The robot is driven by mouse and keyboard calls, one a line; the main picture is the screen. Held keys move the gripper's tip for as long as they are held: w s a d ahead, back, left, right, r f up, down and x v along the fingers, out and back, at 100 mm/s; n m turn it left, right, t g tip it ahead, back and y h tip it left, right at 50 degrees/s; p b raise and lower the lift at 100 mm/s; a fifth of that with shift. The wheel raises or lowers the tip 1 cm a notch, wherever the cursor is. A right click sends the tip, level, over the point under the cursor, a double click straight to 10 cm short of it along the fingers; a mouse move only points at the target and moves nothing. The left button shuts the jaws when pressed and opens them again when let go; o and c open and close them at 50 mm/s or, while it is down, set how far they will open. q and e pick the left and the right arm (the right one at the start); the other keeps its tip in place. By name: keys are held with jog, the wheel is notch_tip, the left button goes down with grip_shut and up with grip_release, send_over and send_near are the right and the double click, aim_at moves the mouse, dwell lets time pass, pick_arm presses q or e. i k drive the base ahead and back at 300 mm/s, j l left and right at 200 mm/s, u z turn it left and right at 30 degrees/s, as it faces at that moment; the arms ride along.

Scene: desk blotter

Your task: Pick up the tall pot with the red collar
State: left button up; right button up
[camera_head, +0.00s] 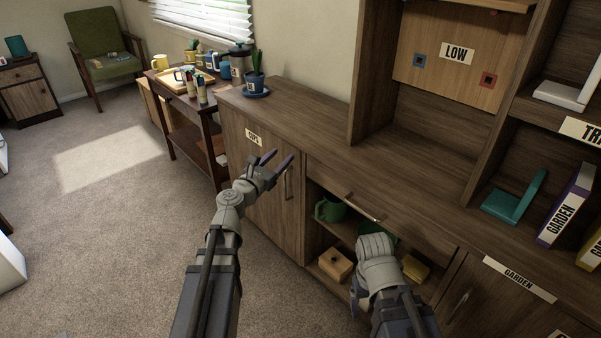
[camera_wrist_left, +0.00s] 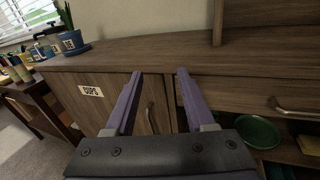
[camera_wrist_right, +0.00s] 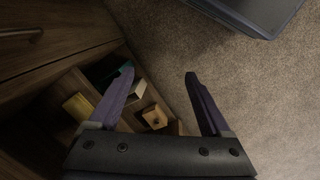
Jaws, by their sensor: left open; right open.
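I cannot make out a tall pot with a red collar in any view. A blue pot with a green plant (camera_head: 255,80) stands upright on a blue saucer at the cabinet top's far left end. The blue pot also shows in the left wrist view (camera_wrist_left: 72,42), at upper left. My left gripper (camera_head: 277,160) is open and empty in front of the cabinet door labelled CUPS, apart from the pot. My right gripper (camera_wrist_right: 160,74) is open and empty, pointing down by the open compartment. In the head view its wrist mostly hides its fingers.
The open compartment holds a green jug (camera_head: 330,208), a wooden box (camera_head: 336,264) and a yellow item (camera_head: 415,268). A side table (camera_head: 185,125) with mugs and bottles stands at the back. The cabinet top (camera_head: 300,112) is largely clear. Carpet (camera_head: 90,230) lies open at left.

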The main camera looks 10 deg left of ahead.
aim_at(187, 76)
jog(key=i+j, duration=0.3)
jog(key=j, duration=0.2)
jog(key=i+j, duration=0.25)
jog(key=j, duration=0.2)
jog(key=i+j, duration=0.3)
jog(key=j, duration=0.2)
jog(key=i+j+u, duration=0.1)
jog(key=i+j, duration=0.15)
jog(key=j, duration=0.2)
jog(key=i+j, duration=0.3)
jog(key=j, duration=0.15)
jog(key=i+j, duration=0.3)
jog(key=j, duration=0.15)
